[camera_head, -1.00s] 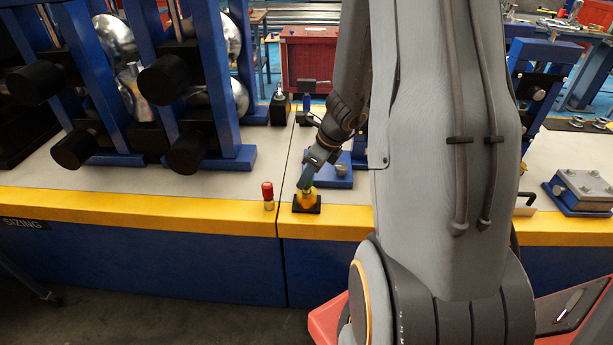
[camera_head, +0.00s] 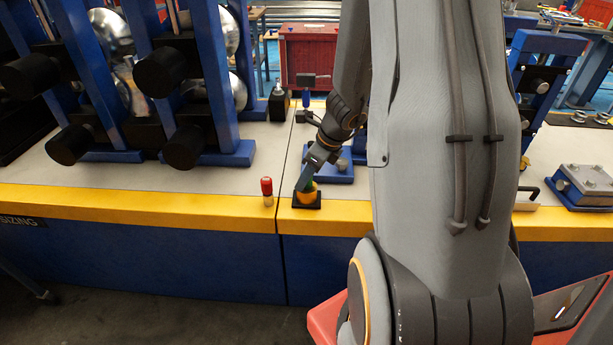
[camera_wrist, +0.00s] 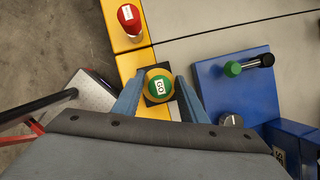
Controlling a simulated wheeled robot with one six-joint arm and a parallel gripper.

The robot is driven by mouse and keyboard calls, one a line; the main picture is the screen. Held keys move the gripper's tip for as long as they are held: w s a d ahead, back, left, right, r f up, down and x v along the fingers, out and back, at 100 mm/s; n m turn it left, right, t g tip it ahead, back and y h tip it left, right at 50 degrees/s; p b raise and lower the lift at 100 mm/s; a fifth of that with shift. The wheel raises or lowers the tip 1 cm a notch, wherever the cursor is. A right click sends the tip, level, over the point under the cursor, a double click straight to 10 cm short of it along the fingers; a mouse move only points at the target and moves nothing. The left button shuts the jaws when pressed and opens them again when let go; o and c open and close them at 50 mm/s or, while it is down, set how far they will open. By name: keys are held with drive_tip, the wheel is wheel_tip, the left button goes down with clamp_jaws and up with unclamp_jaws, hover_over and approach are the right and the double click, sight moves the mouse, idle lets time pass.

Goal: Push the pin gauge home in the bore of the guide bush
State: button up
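The pin gauge, a green round handle labelled GO (camera_wrist: 160,85), is seen from above in the wrist view. Its green top (camera_head: 309,185) also shows in the head view. Below it is a yellow-orange ring or body, apparently the guide bush (camera_head: 307,197), on a small black base. The bore is hidden under the handle, so I cannot tell how deep the pin sits. My gripper (camera_wrist: 159,80) has its two blue-grey fingers apart, one on each side of the handle, with narrow gaps visible. It also shows low over the base in the head view (camera_head: 304,184).
A red-topped gauge (camera_head: 266,191) stands to the left on the yellow bench edge; it is also in the wrist view (camera_wrist: 131,20). A blue plate (camera_wrist: 240,85) with a green-knobbed lever and a grey knob lies close on the right. Blue roll stands (camera_head: 228,110) rise at left.

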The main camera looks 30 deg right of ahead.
drive_tip(key=shift+o, duration=0.5)
drive_tip(key=p+v, duration=0.1)
drive_tip(key=v, duration=0.6)
drive_tip(key=shift+r+p, duration=0.3)
drive_tip(key=shift+r, duration=0.1)
drive_tip(key=shift+s+d, duration=0.1)
drive_tip(key=s+a+r+n+g+h, duration=0.1)
drive_tip(key=s+a+n, duration=0.5)
drive_tip(key=n, duration=0.8)
drive_tip(key=s+a+r+n+g+h, duration=0.1)
drive_tip(key=s+a+r+n, duration=0.3)
drive_tip(key=a+n, duration=0.6)
drive_tip(key=s+n+g, duration=0.1)
drive_tip(key=s+n, duration=0.1)
drive_tip(key=n, duration=0.3)
drive_tip(key=shift+s+a+h, duration=0.3)
drive_tip(key=shift+a, duration=0.1)
